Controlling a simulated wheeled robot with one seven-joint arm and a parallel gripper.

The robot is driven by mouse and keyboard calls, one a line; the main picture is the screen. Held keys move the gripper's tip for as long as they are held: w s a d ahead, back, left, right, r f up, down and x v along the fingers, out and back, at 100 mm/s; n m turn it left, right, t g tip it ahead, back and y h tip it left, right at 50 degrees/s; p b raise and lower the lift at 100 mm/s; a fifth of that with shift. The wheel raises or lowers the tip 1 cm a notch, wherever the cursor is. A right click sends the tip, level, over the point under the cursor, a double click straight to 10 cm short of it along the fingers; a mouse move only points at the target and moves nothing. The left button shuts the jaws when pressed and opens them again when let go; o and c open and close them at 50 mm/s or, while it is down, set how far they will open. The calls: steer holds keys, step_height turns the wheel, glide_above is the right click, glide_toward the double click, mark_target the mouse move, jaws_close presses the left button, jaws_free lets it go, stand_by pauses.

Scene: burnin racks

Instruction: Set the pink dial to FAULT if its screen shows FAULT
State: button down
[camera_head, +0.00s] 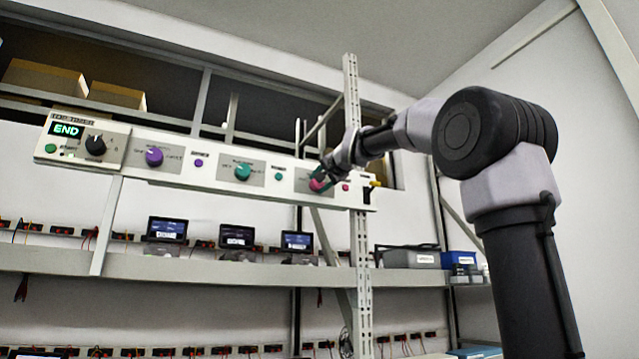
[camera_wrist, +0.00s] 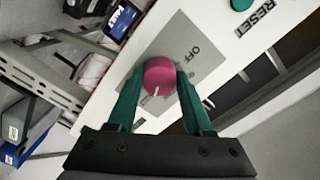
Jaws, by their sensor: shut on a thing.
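The pink dial (camera_wrist: 159,77) is on a grey plate on the white panel, with a pale pointer line on its face. In the wrist view its plate reads OFF above right of the dial; other lettering is too small or hidden. My gripper (camera_wrist: 156,85) has its two green fingers on either side of the dial, shut on it. In the head view my gripper (camera_head: 323,180) is at the pink dial (camera_head: 317,185), partly covering it. The small screen (camera_head: 66,130) at the panel's left end reads END in green. Three display screens (camera_head: 166,229) stand on the shelf below.
The panel (camera_head: 210,175) also carries a black dial (camera_head: 95,146), a purple dial (camera_head: 154,156), a green dial (camera_head: 242,171) and small buttons. A perforated upright post (camera_head: 361,290) stands close to my arm. Grey and blue bins (camera_head: 458,258) sit on the shelf at right.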

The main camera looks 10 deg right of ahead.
stand_by(0.4)
steer(key=shift+c, duration=1.5)
jaws_free()
steer(key=s+d, duration=0.2)
steer(key=s, duration=0.8)
steer(key=shift+s+r, duration=0.2)
steer(key=shift+s, duration=0.1)
steer(key=shift+d, duration=0.1)
